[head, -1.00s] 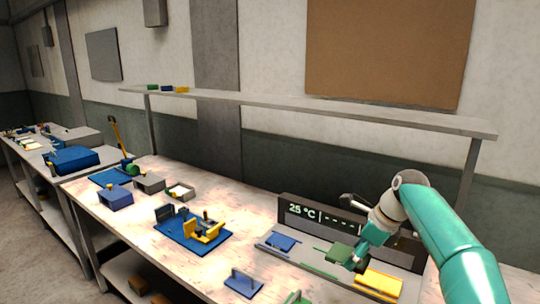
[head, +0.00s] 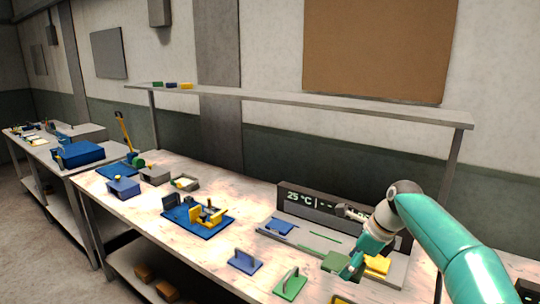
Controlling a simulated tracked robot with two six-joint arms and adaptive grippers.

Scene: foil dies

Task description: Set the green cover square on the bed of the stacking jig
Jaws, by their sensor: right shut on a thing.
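My right gripper (head: 355,264) is shut on a flat dark green piece, which I take for the green cover (head: 333,262). It holds the piece at the front of the grey station with the 25 °C display; the fingers hide its right end. A blue base with yellow and dark uprights, which I take for the stacking jig (head: 196,217), stands to the left on the bench. Its bed is too small to make out well. My left gripper is out of view.
The grey station (head: 302,241) bears a blue piece (head: 279,226) and a yellow piece (head: 377,264), partly behind my gripper. A blue handled piece (head: 243,262) and a green handled piece (head: 290,284) stand at the bench's front.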

